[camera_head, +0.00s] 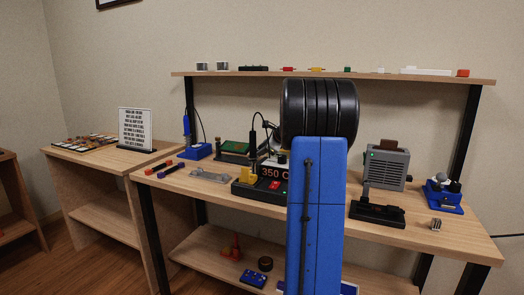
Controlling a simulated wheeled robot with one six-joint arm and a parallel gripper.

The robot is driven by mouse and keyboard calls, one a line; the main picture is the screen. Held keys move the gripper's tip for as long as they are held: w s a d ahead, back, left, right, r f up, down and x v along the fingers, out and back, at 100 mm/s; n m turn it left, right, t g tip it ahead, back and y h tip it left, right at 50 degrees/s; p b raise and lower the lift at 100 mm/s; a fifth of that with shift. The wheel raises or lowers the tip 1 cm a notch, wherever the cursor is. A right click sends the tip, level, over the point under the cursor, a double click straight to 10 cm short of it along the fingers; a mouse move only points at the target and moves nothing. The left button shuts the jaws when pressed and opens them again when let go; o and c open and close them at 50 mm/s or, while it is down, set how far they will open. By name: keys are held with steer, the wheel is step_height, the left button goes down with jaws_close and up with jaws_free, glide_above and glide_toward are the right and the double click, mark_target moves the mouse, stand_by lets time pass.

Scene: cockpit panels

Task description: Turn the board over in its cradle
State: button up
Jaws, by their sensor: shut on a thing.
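A green board (237,147) lies roughly flat in a dark cradle (232,158) on the workbench, left of the middle. It is small in this view, so I cannot tell which face is up. My blue arm with its black joint stands in front of the bench and covers the part right of the middle. My gripper is not clearly seen; it appears to be hidden behind the arm.
Right of the board stands a soldering station (262,190) reading 350 C. A blue-based tool stand (199,151) is at its left. A grey boxy unit (388,167) and a blue-based stand (443,197) are at the right. A shelf (420,78) runs above.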

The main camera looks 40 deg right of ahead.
steer(key=shift+s+a+f+n+t+h, duration=0.1)
steer(key=shift+n+t+h, duration=0.3)
steer(key=shift+h, duration=0.2)
stand_by(0.4)
steer(key=o, duration=1.1)
steer(key=shift+c, duration=0.2)
steer(key=v, duration=1.7)
steer(key=shift+s+a, duration=0.15)
steer(key=shift+s, duration=0.05)
